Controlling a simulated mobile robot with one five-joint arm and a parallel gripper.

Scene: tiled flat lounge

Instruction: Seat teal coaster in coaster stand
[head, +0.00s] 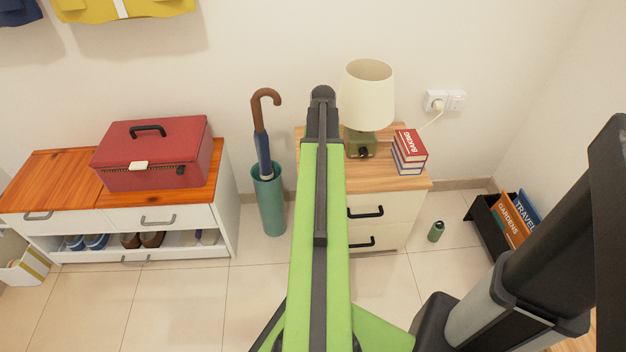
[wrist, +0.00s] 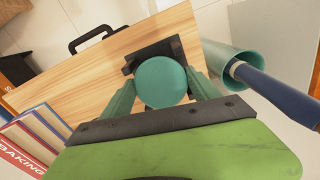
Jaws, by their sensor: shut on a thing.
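The teal coaster (wrist: 162,83) is a round disc in the wrist view, held between the two green fingers of my gripper (wrist: 160,88). My gripper is shut on it. The coaster stand (wrist: 174,47) is a small dark holder on the light wooden top of the bedside cabinet (wrist: 105,75). The coaster overlaps the near side of the stand in this view; I cannot tell whether it is above the stand, touching it or inside it. In the head view my green arm hides the coaster and the stand.
On the cabinet top (head: 385,182), a lamp (head: 366,95) and stacked books (head: 409,150) stand to the right. A teal umbrella holder (head: 268,200) with an umbrella (head: 262,140) stands close on the left. A green bottle (head: 436,231) stands on the floor at right.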

